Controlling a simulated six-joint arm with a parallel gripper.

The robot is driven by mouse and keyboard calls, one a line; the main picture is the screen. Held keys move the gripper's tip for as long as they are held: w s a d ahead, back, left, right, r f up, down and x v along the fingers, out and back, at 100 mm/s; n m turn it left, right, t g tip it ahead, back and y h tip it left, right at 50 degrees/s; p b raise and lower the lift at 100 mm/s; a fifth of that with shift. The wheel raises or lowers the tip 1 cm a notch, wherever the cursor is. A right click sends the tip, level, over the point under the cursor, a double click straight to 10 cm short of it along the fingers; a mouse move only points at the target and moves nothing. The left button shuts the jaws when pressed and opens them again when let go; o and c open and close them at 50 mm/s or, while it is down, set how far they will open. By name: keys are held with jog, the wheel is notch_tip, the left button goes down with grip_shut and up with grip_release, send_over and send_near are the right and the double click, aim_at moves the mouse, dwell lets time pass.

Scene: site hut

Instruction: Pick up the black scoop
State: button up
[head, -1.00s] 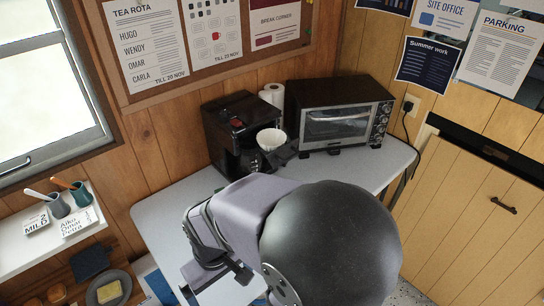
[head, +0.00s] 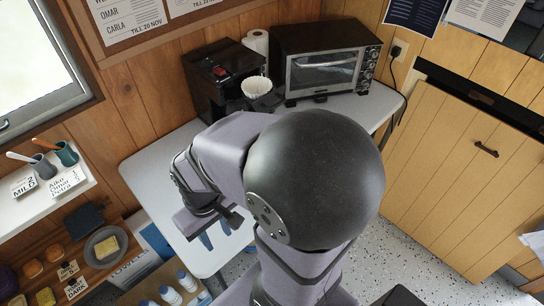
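I cannot make out the black scoop for certain; my arm covers much of the white table (head: 158,165). My gripper (head: 215,234) is over the table's front left part, pointing down. Its two bluish fingertips show apart with table surface between them, and I see nothing held. A white paper filter (head: 257,86) sits in a dark holder at the front of the black coffee machine (head: 212,80), well behind the gripper.
At left is a white shelf (head: 62,192) with cups. Below are a plate (head: 104,246) with a yellow block and several white bottles (head: 170,296).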

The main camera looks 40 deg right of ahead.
jog(key=s+d+f+m+g+b, duration=0.1)
jog(key=s+d+f+g+b, duration=0.15)
jog(key=d+f+b, duration=0.7)
jog(key=w+d+f+n+t+h+p, duration=0.1)
jog(key=w+d+n+t+h+p, duration=0.1)
jog(key=w+d+n, duration=0.65)
jog(key=w+d+n+t+h+p, duration=0.1)
jog(key=w+d+n+h+p, duration=0.3)
jog(key=n, duration=0.8)
jog(key=shift+y, duration=0.7)
jog(key=shift+s+b+x, duration=0.2)
jog(key=shift+b+x, duration=0.6)
jog(key=shift+x, duration=0.5)
jog(key=shift+s+b+x, duration=0.2)
jog(key=shift+b+x, duration=0.55)
jog(key=shift+x, duration=0.6)
jog(key=shift+s+b+x, duration=0.15)
jog(key=shift+b+x, duration=0.65)
jog(key=shift+x, duration=0.5)
jog(key=shift+d, duration=0.2)
